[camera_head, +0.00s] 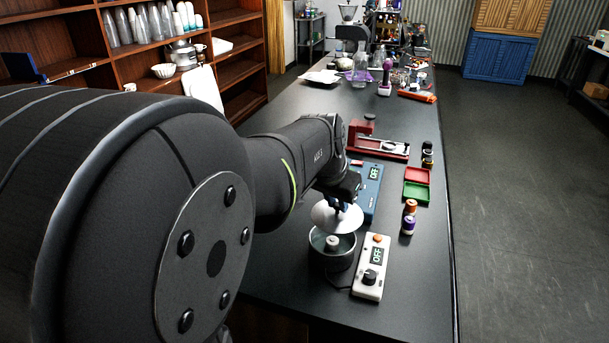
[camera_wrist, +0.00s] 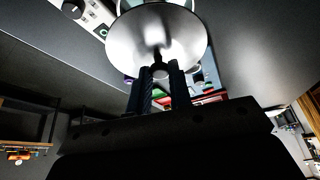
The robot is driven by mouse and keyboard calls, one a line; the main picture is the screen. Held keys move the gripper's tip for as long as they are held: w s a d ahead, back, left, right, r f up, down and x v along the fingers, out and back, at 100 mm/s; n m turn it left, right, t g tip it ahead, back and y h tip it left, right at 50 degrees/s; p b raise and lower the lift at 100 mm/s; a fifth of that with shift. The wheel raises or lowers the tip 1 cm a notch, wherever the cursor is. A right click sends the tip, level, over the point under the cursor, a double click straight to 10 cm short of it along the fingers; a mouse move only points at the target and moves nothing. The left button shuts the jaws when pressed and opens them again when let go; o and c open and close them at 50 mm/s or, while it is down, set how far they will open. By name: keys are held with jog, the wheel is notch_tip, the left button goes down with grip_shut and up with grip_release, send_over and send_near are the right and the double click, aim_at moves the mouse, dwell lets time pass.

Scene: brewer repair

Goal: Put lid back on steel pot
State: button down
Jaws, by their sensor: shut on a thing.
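The steel pot (camera_head: 332,254) stands open on the near part of the dark bench. A light knob-like piece (camera_head: 333,242) shows inside it. The round, shiny lid (camera_head: 328,217) hangs tilted just above the pot, apart from most of its rim; whether its lower edge touches cannot be told. The lid also fills the top middle of the wrist view (camera_wrist: 185,35). My gripper (camera_head: 338,202) is shut on the lid's knob; in the wrist view its two fingers (camera_wrist: 160,72) close on the dark knob. The lid hides part of the pot's far rim.
A white control box (camera_head: 371,275) reading OFF stands right of the pot. A blue box (camera_head: 371,190) is behind. Small bottles (camera_head: 408,218), a green tray (camera_head: 416,193) and a red tray (camera_head: 417,175) lie to the right. The bench's front right is clear.

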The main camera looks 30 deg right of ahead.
aim_at(331, 217)
jog(key=shift+w+a+f, duration=0.15)
jog(key=shift+w+a, duration=0.05)
jog(key=shift+w, duration=0.05)
jog(key=shift+f, duration=3)
jog(key=shift+f, duration=0.15)
jog(key=c, duration=0.7)
grip_release()
jog(key=shift+c, duration=0.2)
jog(key=shift+r, duration=3.5)
jog(key=shift+c, duration=0.3)
